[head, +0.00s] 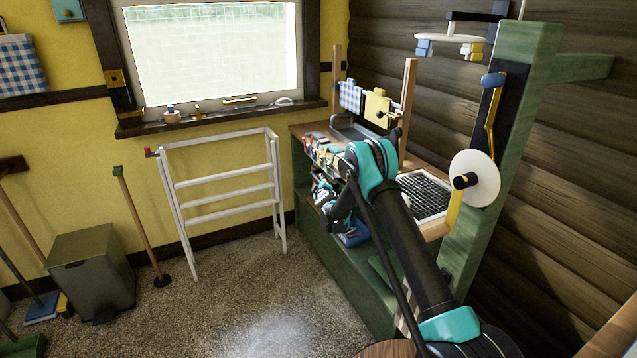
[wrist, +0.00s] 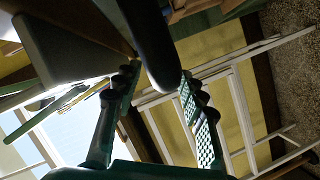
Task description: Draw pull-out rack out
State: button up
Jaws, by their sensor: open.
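My gripper (head: 328,212) is low beside the front of the green bench, partly hidden by my arm in the head view. In the wrist view my gripper (wrist: 160,105) has its two dark green fingers spread apart, with nothing seen gripped. A dark rounded bar (wrist: 150,45) shows near the fingers; I cannot tell what it belongs to. A white slatted rack (head: 222,190) stands by the yellow wall and also shows beyond the fingers in the wrist view (wrist: 240,105). A dark grid in a white frame (head: 425,194) lies on the bench top. I cannot tell which is the pull-out rack.
The green bench (head: 352,283) has shelf items partly hidden by my arm. A green post (head: 506,135) with a white disc (head: 474,178) stands at right. A grey bin (head: 92,272) stands at left. The speckled floor (head: 235,315) in front is clear.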

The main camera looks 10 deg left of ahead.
jog(key=shift+x, duration=1.6)
grip_shut()
